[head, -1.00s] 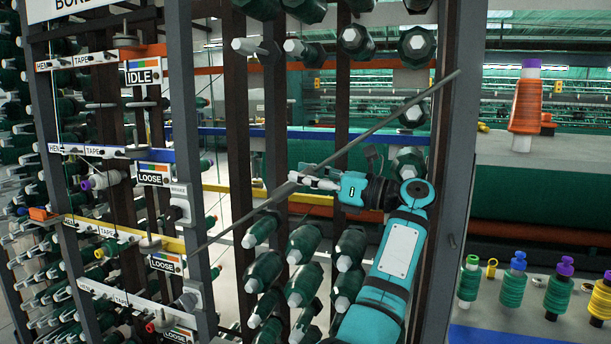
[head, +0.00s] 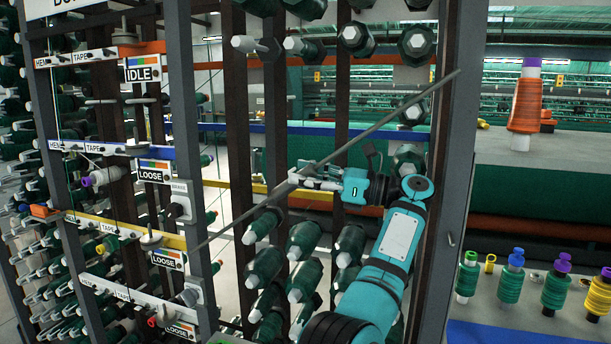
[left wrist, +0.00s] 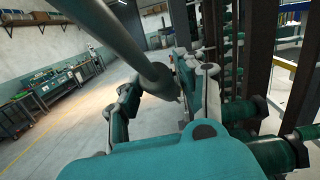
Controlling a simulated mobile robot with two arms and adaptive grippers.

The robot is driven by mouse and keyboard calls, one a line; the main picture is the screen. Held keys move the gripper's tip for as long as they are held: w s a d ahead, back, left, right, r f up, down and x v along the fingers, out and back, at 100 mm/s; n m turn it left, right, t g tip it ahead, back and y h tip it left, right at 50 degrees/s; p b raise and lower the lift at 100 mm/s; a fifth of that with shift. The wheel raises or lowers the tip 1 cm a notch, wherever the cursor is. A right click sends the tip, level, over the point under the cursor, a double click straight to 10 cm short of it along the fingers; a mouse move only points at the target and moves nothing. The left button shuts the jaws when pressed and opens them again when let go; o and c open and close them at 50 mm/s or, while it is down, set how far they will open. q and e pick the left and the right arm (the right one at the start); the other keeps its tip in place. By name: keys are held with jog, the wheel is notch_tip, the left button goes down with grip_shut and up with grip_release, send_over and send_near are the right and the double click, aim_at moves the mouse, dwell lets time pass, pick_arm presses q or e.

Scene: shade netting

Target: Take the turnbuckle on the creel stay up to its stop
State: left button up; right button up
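The creel stay (head: 390,122) is a thin grey rod running diagonally across the front of the creel, low at left and high at right. The turnbuckle (head: 284,189) is a thicker grey sleeve partway along it. My left gripper (head: 298,181) is at the turnbuckle, reaching from the right. In the left wrist view the stay comes down from the top and its thicker part (left wrist: 158,78) lies between the two fingers (left wrist: 163,88), which look closed on it. The exact contact is partly hidden. My right gripper is not in view.
Dark creel posts (head: 240,130) and green bobbins (head: 262,268) stand close behind the stay. Signs reading IDLE (head: 143,75) and LOOSE (head: 150,177) hang at left. A grey upright (head: 462,170) stands right of my arm. Coloured spools (head: 510,285) stand on a shelf at lower right.

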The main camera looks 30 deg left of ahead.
pick_arm(q)
jog(key=shift+o, duration=0.7)
jog(key=shift+r, duration=0.15)
notch_tip(320, 180, up, 10)
jog(key=shift+f, duration=0.1)
